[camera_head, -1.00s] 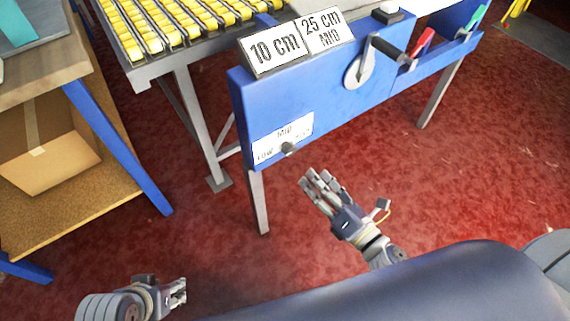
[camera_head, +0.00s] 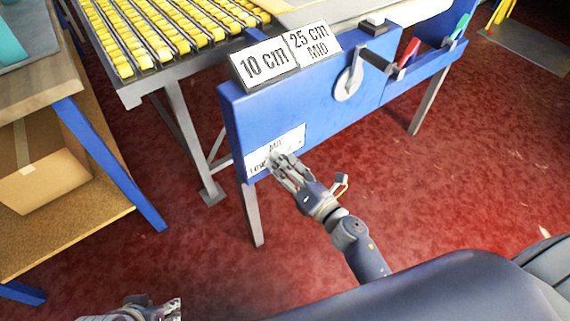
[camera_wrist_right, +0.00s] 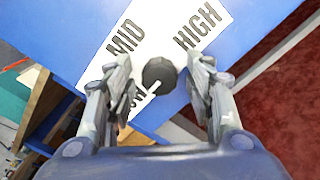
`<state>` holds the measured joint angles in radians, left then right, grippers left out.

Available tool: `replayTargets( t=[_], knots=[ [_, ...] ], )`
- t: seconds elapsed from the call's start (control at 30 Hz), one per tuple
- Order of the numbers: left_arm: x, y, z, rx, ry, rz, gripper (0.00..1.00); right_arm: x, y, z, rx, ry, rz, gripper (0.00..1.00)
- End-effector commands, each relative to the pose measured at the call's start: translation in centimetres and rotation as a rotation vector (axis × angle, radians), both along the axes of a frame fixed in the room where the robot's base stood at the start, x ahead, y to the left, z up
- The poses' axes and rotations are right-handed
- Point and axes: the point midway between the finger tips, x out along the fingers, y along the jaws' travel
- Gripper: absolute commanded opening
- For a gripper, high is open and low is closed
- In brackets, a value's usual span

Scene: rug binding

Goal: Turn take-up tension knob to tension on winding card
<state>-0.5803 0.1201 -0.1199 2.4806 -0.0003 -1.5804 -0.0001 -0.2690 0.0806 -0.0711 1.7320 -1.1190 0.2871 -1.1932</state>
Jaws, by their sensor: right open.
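The dark round tension knob (camera_wrist_right: 159,74) sits on a white label (camera_wrist_right: 192,20) marked MID and HIGH, with a third word partly hidden by a finger. Its white pointer mark aims down-left, toward that partly hidden word. In the wrist view my right gripper (camera_wrist_right: 158,80) is open, its fingers on either side of the knob; contact cannot be told. In the head view my right gripper (camera_head: 281,163) is at the label on the blue panel (camera_head: 285,105) and hides the knob. My left gripper (camera_head: 165,308) is at the bottom left, partly cut off, far from the panel.
A crank (camera_head: 349,80) with a dark handle sticks out of the panel to the right. Signs (camera_head: 265,67) reading 10 cm and 25 cm stand on top. A yellow roller bed (camera_head: 150,35) lies behind. A shelf with a cardboard box (camera_head: 40,175) stands left.

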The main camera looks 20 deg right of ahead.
Motion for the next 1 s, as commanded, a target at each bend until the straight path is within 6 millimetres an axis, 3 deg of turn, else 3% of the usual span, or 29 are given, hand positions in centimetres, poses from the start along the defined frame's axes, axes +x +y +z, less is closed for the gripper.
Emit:
replayTargets(
  t=[0.17,0.37,0.73,1.0],
  knots=[
    [0.0,0.0,0.0,0.0,0.0,0.0,0.4,0.0,0.0,0.0,0.0,0.0,0.0,0.49],
    [0.0,0.0,0.0,0.0,0.0,0.0,0.4,0.0,0.0,0.0,0.0,0.0,0.0,0.05],
    [0.0,0.0,0.2,0.0,0.0,0.0,0.4,0.0,0.0,0.1,0.03,0.011,0.0,0.05],
    [0.0,0.0,1.1,0.0,0.0,0.0,0.4,0.0,0.0,0.2,0.173,0.064,0.0,0.05]
  ],
)
